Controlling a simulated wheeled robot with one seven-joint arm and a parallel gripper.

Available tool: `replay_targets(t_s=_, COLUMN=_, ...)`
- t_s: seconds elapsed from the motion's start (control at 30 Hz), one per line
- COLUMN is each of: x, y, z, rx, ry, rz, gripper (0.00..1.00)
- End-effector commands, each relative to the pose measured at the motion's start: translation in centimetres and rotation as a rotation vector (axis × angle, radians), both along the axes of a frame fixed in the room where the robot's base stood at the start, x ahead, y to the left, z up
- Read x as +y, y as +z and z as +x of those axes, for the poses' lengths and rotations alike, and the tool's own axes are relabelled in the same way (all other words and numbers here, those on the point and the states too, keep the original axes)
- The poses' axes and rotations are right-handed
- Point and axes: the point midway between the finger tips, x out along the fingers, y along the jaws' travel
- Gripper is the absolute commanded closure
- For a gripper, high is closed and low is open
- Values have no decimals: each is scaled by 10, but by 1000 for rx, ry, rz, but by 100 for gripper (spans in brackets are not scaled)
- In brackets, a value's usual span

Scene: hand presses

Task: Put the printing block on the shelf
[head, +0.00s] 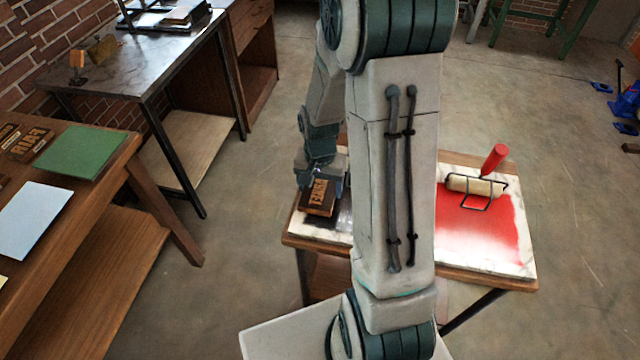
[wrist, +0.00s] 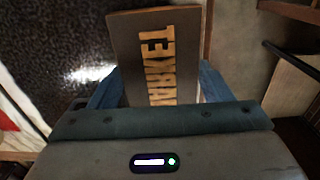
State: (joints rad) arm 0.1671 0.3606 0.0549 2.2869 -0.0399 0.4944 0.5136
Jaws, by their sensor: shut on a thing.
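The printing block (head: 318,198) is a dark brown board with raised, tan letters, seen at the left end of the small inking table. My gripper (head: 322,178) is shut on it. In the wrist view the block (wrist: 128,35) sits between the two blue fingers, letters facing the camera, and seems to read MARKET. Its lower end is hidden by my gripper's body. Two low shelves show at left: a pale wooden one (head: 190,142) under the metal-legged table, and a brown one (head: 100,285) under the wooden table.
The inking table has a slab with red ink (head: 475,228) and a red-handled roller (head: 478,186). Black ink (wrist: 60,40) lies beside the block in the wrist view. The wooden table holds a green sheet (head: 82,152) and a pale blue sheet (head: 33,215). Floor between the tables is clear.

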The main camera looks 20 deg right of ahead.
Motion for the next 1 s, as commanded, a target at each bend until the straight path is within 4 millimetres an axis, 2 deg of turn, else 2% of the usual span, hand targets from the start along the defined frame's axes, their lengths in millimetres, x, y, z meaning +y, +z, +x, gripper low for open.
replay_targets(t_s=0.23, x=0, y=-4, z=0, rx=-1, ry=0, rz=-1, gripper=60)
replay_targets(t_s=0.27, x=0, y=-4, z=0, rx=0, ry=0, rz=0, gripper=22)
replay_targets(t_s=0.3, x=0, y=-3, z=0, rx=0, ry=0, rz=0, gripper=11)
replay_targets(t_s=0.33, x=0, y=-3, z=0, rx=0, ry=0, rz=0, gripper=6)
replay_targets(t_s=0.6, x=0, y=-2, z=0, rx=0, ry=0, rz=0, gripper=6)
replay_targets(t_s=0.77, x=0, y=6, z=1, rx=-2, ry=0, rz=0, gripper=6)
replay_targets(t_s=1.0, x=0, y=48, z=2, rx=-7, ry=0, rz=-1, gripper=6)
